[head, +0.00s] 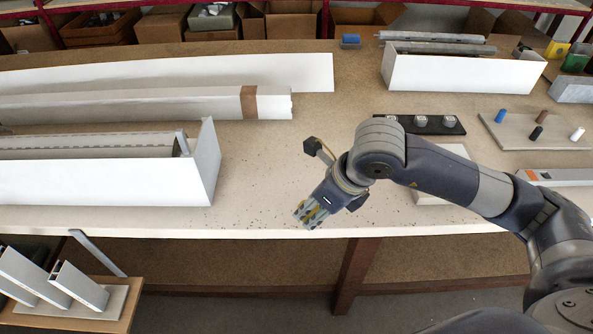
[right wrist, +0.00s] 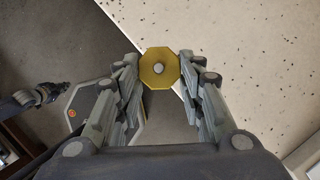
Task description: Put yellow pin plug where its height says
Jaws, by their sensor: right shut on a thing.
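My right gripper (head: 312,213) is shut on the yellow pin plug, just above the table's front edge. In the right wrist view the plug (right wrist: 159,69) is a yellow octagonal disc with a pale round centre, held between the fingertips of the right gripper (right wrist: 159,72). In the head view the fingers hide most of it. A grey board (head: 508,139) at the right bears blue, brown, black and white upright pins. A black strip (head: 445,129) with three pale round pieces lies behind my right arm. My left gripper is not in the head view.
A white open box (head: 110,183) stands at the left, with long white profiles (head: 150,104) behind it. Another white box (head: 460,73) holding grey profiles stands at the back right. Profile pieces stand at lower left (head: 78,286). The tabletop (head: 270,165) between is clear.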

